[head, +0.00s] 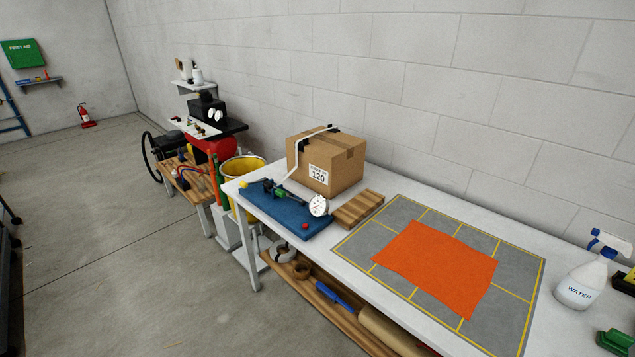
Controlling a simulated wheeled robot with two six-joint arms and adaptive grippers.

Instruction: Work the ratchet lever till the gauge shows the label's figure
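A cardboard box (326,162) stands on the white table, and its white label (318,176) reads 120. A pale strap (301,146) runs over the box and down to a small ratchet device with a green part (281,193) on a blue board (285,215). A round white gauge (319,206) stands at the board's right end. Its needle reading is too small to tell. The lever's position cannot be told clearly at this size. A red knob (305,226) sits at the board's front right corner. Neither of my grippers is in view.
A wooden block (357,209) lies right of the blue board. An orange cloth (437,266) covers part of a grey gridded mat (519,272). A water spray bottle (582,282) stands at the right. A yellow bucket (243,169) is beyond the table's left end. Open floor lies left.

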